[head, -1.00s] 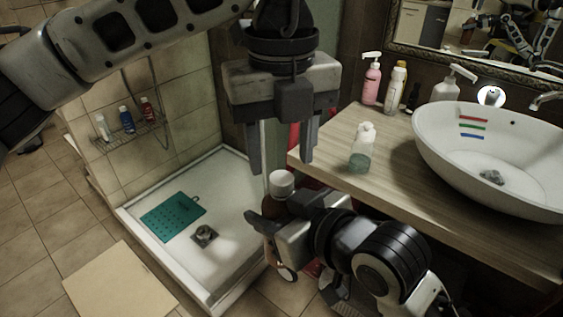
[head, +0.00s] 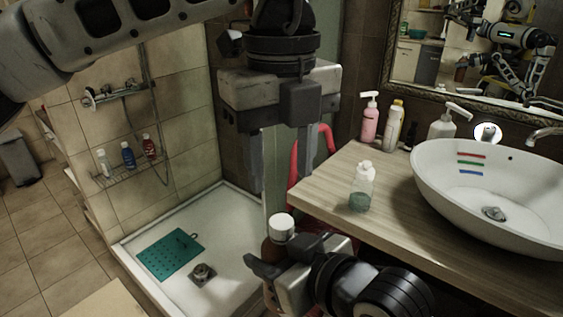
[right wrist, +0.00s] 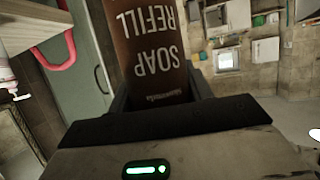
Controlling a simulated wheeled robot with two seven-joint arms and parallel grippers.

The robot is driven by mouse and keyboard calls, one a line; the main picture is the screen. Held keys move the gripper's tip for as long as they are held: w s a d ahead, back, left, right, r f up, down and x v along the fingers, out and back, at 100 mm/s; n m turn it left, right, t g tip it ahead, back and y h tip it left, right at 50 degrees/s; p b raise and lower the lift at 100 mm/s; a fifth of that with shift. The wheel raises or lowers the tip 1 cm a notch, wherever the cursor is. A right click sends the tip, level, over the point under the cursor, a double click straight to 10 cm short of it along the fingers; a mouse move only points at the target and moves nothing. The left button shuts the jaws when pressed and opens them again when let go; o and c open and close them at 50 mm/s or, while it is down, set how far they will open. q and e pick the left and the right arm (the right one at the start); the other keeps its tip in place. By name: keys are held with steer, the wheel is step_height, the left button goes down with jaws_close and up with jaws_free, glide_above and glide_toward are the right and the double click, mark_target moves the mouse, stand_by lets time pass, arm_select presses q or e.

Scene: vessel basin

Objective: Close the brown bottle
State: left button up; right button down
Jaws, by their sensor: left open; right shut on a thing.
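The brown bottle (head: 272,251) is upright in my right gripper (head: 262,270), in front of the counter's left edge. Its white cap (head: 281,227) sits on top; I cannot tell whether it is tight. The right wrist view shows the bottle's brown side with "SOAP REFILL" lettering (right wrist: 152,50) between the right fingers. My left gripper (head: 279,172) points down above the cap. Its two fingers are apart with nothing between them, and a gap shows between the fingertips and the cap.
A shower tray (head: 225,225) with a teal mat (head: 170,255) lies at left. A red curved tube (head: 326,140) stands behind.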

mark_target(281, 221)
arm_select(q)
steer(key=shift+f, duration=0.1)
steer(key=shift+f, duration=3.9)
steer(key=c, duration=1)
steer(key=m, duration=0.3)
jaws_close()
steer(key=o, duration=1.1)
jaws_free()
